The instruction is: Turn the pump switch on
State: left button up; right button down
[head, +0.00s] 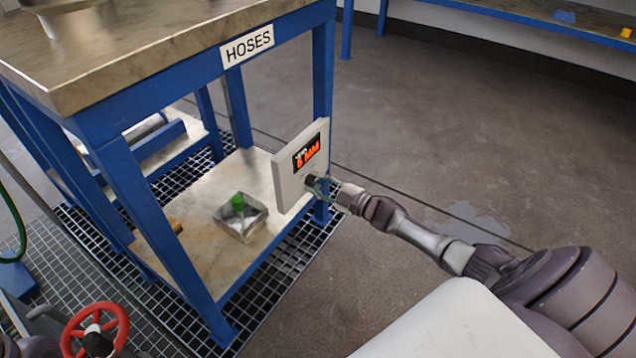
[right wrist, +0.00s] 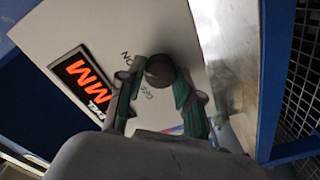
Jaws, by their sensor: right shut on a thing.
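The pump switch is a dark round knob (right wrist: 160,72) on a pale panel (head: 287,172) fixed to the blue frame's corner leg. Small lettering on the panel beside the knob includes "ON". A black display (head: 307,152) with orange characters sits on the panel; it also shows in the right wrist view (right wrist: 82,82). My right gripper (head: 318,184) reaches the panel from the right. In the right wrist view its green-padded fingers (right wrist: 160,88) are on both sides of the knob, shut on it. The knob is mostly hidden in the head view.
The panel hangs on a blue-framed table (head: 130,40) marked "HOSES". Its lower shelf (head: 180,235) holds a metal tray (head: 241,222) with a green item. A red handwheel (head: 95,329) stands at the lower left. The floor right of the table is open.

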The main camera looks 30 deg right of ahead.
jog(key=shift+f, duration=0.1)
jog(key=c, duration=0.8)
grip_release()
jog(key=shift+o, duration=0.2)
jog(key=shift+s, duration=0.1)
jog(key=v, duration=1.2)
